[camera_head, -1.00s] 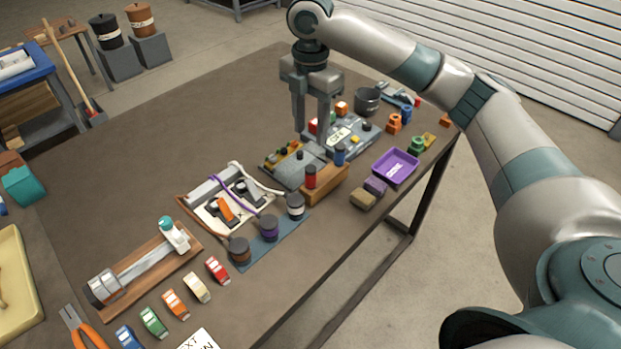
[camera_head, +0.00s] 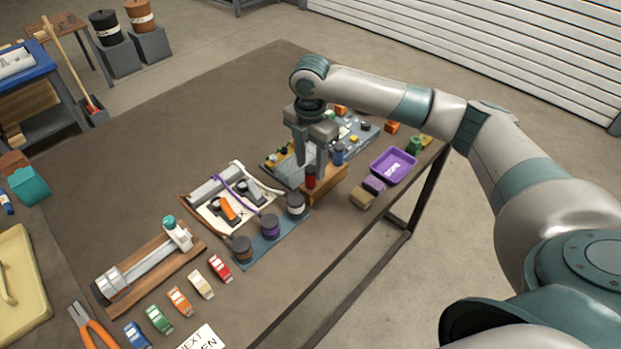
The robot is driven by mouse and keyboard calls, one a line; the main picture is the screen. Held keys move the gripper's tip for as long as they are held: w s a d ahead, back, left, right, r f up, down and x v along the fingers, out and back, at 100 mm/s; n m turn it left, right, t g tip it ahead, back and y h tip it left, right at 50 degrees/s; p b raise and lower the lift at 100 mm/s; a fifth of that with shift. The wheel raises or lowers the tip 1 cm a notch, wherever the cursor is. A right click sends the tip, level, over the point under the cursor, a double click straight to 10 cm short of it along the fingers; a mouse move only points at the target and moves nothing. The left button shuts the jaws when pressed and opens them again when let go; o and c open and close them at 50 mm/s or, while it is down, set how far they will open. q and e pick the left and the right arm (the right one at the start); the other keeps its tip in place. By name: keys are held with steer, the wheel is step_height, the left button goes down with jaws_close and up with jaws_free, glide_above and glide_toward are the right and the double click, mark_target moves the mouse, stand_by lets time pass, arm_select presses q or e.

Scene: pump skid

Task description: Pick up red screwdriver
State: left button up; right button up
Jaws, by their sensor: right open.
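The red screwdriver (camera_head: 311,182) stands upright in a wooden block holder (camera_head: 328,187) near the right edge of the table; its red handle with a dark top shows, and its lower part is hidden in the block. A blue-handled one (camera_head: 339,156) stands behind it in the same holder. My right gripper (camera_head: 311,168) points down with its jaws open, its fingers at the top of the red handle. I cannot tell whether the fingers touch the handle. My left gripper is not in view.
A purple tray (camera_head: 393,167) and small blocks (camera_head: 361,197) lie right of the holder. Dark spools on a blue mat (camera_head: 268,247) stand to its left. A cluttered grey panel (camera_head: 283,168) lies behind. The far left of the table (camera_head: 190,110) is bare.

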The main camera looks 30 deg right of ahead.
mark_target(310, 169)
steer(key=shift+f, duration=0.1)
steer(key=shift+w+f+p, duration=0.1)
steer(key=shift+f+p, duration=0.2)
steer(key=shift+p, duration=0.05)
steer(key=f, duration=0.1)
steer(key=f+p, duration=0.1)
steer(key=f, duration=0.1)
steer(key=shift+w+d, duration=0.2)
steer(key=shift+w, duration=0.1)
steer(key=shift+f+p, duration=0.35)
steer(key=shift+f, duration=0.35)
steer(key=shift+c, duration=0.6)
jaws_close()
